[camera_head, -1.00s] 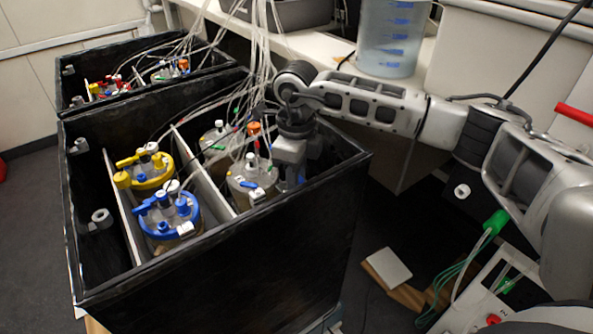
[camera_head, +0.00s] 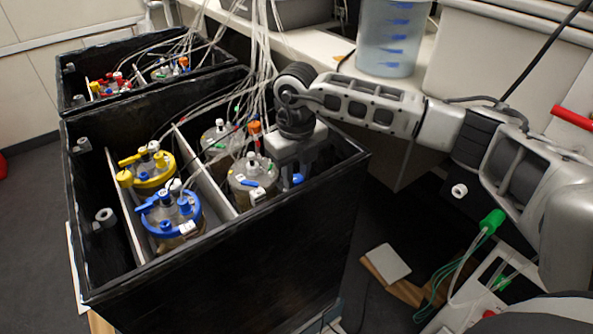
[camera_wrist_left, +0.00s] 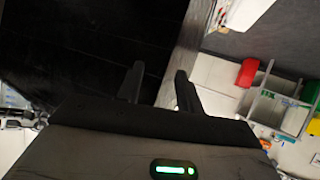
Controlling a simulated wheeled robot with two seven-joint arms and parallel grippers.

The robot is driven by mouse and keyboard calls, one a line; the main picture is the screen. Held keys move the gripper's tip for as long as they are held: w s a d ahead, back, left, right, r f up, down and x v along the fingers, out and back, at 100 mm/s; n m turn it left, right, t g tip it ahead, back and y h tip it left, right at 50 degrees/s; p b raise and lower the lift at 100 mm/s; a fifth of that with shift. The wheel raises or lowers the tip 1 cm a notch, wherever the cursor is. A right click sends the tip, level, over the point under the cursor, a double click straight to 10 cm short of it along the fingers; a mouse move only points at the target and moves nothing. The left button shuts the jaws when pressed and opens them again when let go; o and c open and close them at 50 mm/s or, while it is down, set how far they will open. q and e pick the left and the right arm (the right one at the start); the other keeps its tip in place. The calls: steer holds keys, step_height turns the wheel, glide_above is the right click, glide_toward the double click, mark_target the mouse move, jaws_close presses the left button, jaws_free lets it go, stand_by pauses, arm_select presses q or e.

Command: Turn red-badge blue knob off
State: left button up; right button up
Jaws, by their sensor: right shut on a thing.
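My right gripper (camera_head: 292,178) points down inside the near black box (camera_head: 300,238), at its right inner wall. It is shut on a blue knob (camera_head: 298,179), of which only a small part shows beside the fingers. The knob's exact angle and any red badge are hidden or too small to make out. My left gripper (camera_wrist_left: 158,88) shows in the left wrist view, with its two fingers apart and nothing between them.
Vessels with a yellow lid (camera_head: 148,170), a blue lid (camera_head: 170,212) and a metal lid (camera_head: 252,178) stand left of my right gripper. Many tubes hang close to it. A second black box (camera_head: 150,60) is behind. A translucent bucket (camera_head: 390,40) stands on the bench.

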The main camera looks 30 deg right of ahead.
mark_target(297, 178)
steer(key=shift+r, duration=0.1)
steer(key=o, duration=1)
step_height(297, 178, up, 16)
steer(key=shift+f+p, duration=0.1)
steer(key=shift+p, duration=0.3)
